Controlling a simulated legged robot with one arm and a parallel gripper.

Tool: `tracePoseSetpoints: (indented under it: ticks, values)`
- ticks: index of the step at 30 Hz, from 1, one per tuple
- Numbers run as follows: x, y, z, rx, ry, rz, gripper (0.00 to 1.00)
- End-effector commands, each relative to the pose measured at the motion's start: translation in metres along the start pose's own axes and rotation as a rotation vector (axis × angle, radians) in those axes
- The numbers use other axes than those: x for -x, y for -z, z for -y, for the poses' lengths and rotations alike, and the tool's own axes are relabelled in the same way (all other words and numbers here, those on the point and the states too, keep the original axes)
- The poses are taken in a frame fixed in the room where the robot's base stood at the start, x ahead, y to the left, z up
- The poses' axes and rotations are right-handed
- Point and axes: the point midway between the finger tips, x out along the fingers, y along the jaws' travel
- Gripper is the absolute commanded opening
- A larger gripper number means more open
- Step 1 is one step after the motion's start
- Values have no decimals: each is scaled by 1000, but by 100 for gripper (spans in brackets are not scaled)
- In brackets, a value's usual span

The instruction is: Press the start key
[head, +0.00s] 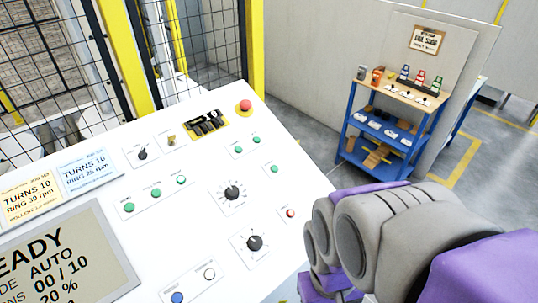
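A white sloped control panel (315,193) fills the left and middle of the head view. A row of three green buttons (156,194) sits near its middle, with more green buttons (256,140) toward the right. A small red button (290,213) is near the right edge. A white button (209,274) and a blue button (177,297) are at the bottom. The labels are too small to read, so I cannot tell which is the start key. The screen (75,252) shows "EADY", AUTO, 00 / 10 and 20 %. My grey and purple arm is at lower right; I see no gripper fingers.
A red mushroom button (245,106), a yellow-backed switch block (206,123) and black dials (232,193) are on the panel. A yellow-framed mesh fence (133,62) stands behind it. A blue shelf cart (345,132) stands at the back right, with grey floor before it.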

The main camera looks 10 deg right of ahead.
Motion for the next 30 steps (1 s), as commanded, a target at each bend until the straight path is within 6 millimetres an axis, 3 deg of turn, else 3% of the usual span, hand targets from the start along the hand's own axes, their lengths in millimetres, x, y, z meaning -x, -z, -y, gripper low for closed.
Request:
tracePoseSetpoints:
  ticks: [2, 12, 30]
  values:
    - [0, 0, 0, 0, 0, 0, 33]
    - [0, 0, 0, 0, 0, 0, 1]
    - [0, 0, 0, 0, 0, 0, 0]
